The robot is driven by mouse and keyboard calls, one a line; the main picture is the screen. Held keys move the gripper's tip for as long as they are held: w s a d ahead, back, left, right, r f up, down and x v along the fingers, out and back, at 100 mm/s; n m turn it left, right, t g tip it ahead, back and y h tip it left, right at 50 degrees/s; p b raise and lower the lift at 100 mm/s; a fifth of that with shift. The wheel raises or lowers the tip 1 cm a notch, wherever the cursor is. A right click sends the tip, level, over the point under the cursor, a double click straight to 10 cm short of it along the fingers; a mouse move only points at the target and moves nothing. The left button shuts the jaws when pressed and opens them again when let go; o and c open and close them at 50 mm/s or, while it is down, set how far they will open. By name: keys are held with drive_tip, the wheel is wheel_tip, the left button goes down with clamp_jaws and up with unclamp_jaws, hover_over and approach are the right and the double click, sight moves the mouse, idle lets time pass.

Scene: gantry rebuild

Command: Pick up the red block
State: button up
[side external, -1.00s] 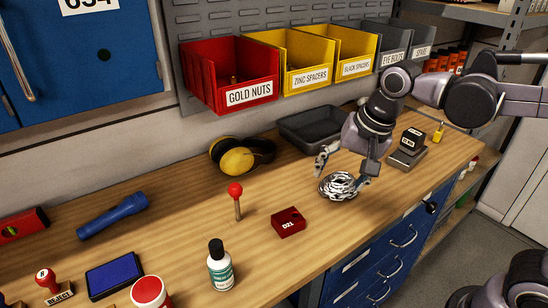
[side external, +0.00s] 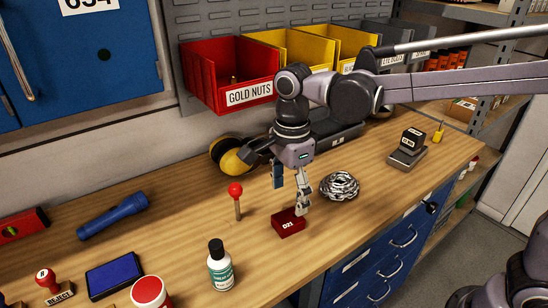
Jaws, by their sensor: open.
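The red block (side external: 288,226), marked "D21", lies flat on the wooden workbench near the middle of the picture. My gripper (side external: 290,194) points down just above and behind it, with its fingers spread and nothing between them. The nearer right fingertip overlaps the block's back right corner in the picture; I cannot tell if it touches. The other finger hangs farther back and to the left, clear of the block.
A red-knobbed stick (side external: 236,199) stands close left of the block. A white bottle (side external: 220,266) stands at front left. Bare wood (side external: 345,222) shows right of the block.

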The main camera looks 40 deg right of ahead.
sight(288, 218)
drive_tip(key=shift+f, duration=3.45)
drive_tip(key=c, duration=1.4)
